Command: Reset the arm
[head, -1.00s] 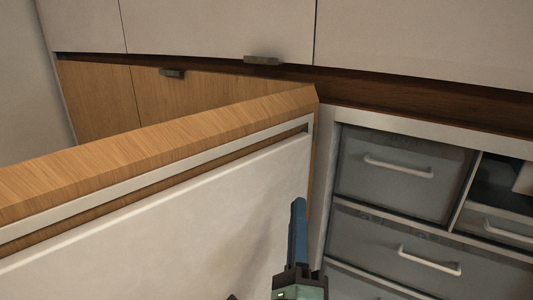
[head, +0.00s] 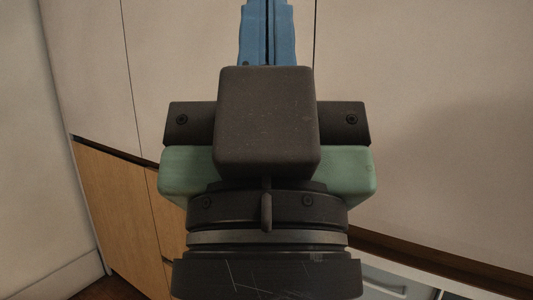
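My gripper (head: 268,12) stands large in the middle of the head view, pointing up the picture. Its two blue fingers lie side by side with only a thin dark line between them, so it looks shut, with nothing seen held. The fingertips run off the top edge. The green and dark grey gripper body and wrist hide the middle of the view.
Pale cabinet fronts (head: 420,120) fill the background on both sides. A wooden cabinet front (head: 110,205) is at lower left, beside a plain wall (head: 40,190). Part of a white-framed compartment (head: 390,280) shows at lower right.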

